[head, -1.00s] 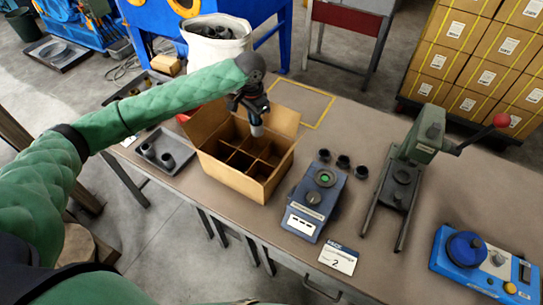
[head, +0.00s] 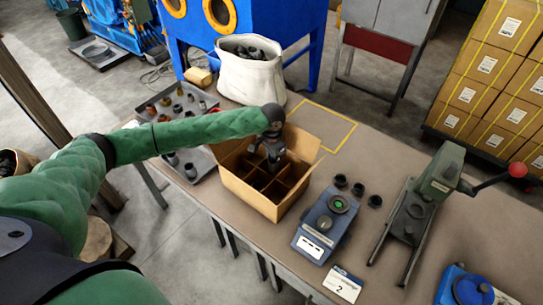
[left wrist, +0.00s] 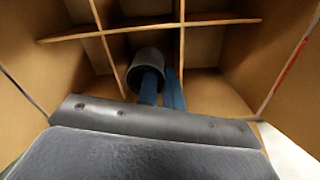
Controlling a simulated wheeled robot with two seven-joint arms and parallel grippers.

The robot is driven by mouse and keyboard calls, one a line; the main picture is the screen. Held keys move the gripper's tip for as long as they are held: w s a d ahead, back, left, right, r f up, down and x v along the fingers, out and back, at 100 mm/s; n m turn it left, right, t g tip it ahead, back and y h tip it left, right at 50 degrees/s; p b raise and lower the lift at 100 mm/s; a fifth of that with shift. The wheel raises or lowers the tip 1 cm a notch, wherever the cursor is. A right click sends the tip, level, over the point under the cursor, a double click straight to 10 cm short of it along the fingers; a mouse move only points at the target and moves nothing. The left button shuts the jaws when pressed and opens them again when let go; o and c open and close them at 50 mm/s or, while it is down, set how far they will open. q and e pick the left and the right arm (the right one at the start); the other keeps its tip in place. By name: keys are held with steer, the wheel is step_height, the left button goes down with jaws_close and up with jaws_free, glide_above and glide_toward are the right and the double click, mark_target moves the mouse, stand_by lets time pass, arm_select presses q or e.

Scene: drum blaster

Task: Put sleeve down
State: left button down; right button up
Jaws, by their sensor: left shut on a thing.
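The sleeve (left wrist: 148,58), a short dark grey tube, shows in the left wrist view among the dividers of the open cardboard box (head: 243,195). My left gripper (head: 273,165) points down into the box, and its blue fingers (left wrist: 162,90) are shut on the sleeve. I cannot tell whether the sleeve touches the box floor. In the head view the sleeve is too hidden by the gripper and box to make out clearly. My right gripper is not in view.
A blue device (head: 325,225) and several dark sleeves (head: 358,189) stand right of the box. A green lever press (head: 420,205) is farther right. Trays of parts (head: 190,165) lie left, and a white bin (head: 248,75) stands behind. Box walls and dividers surround the gripper closely.

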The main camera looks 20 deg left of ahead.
arm_select(q)
steer(key=shift+f, duration=0.4)
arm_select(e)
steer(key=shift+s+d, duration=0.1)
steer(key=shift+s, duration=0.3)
arm_select(q)
steer(key=shift+f, duration=0.6)
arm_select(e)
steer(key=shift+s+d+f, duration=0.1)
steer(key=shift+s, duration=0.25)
arm_select(q)
steer(key=c, duration=1.8)
jaws_free()
